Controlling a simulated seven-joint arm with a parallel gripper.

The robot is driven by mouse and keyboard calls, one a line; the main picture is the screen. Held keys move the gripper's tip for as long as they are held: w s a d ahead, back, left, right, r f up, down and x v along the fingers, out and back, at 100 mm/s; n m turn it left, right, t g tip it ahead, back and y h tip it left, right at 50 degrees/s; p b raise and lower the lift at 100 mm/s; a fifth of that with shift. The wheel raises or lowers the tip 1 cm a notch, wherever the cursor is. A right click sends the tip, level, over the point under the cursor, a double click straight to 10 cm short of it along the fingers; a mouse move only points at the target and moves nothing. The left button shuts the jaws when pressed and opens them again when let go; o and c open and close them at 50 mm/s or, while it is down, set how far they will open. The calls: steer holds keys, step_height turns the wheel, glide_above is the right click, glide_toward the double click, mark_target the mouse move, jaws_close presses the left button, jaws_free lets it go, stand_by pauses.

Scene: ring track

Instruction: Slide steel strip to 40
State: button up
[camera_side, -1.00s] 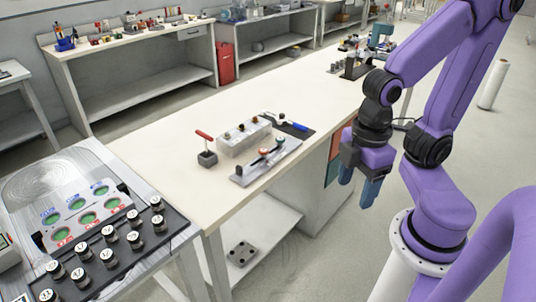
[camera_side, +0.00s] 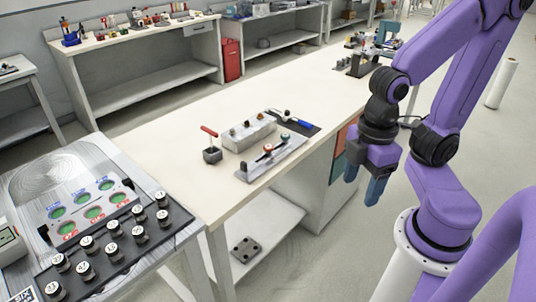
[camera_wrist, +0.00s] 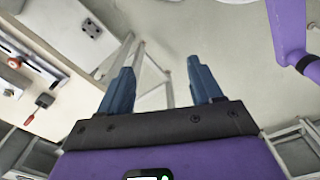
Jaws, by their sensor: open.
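A flat steel-coloured strip (camera_side: 281,159) lies along the near edge of the white workbench, with a dark knob and a red-topped knob on it. No scale or number 40 can be read, so I cannot tell its setting. In the wrist view a rail-like strip (camera_wrist: 38,62) with a red knob shows at the far left, partly cut off. My gripper (camera_side: 364,184) hangs off the bench's near side, to the right of the strip and apart from it. Its blue fingers are spread and empty; they also show in the wrist view (camera_wrist: 160,72).
A grey block with knobs (camera_side: 249,134) sits behind the strip. A red-handled lever on a dark base (camera_side: 212,155) stands to its left, and a blue-handled tool (camera_side: 300,123) lies behind. A panel with several numbered knobs (camera_side: 95,210) is at the lower left. The bench's right part is largely clear.

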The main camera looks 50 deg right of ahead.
steer(key=c, duration=0.4)
steer(key=w+a+r+m, duration=0.1)
steer(key=w+a+m, duration=0.25)
steer(key=w, duration=0.65)
steer(key=m, duration=0.9)
glide_above(244, 162)
step_height(244, 162, down, 6)
step_height(244, 162, down, 17)
steer(key=shift+a+r, duration=0.1)
steer(key=shift+r, duration=0.05)
jaws_close()
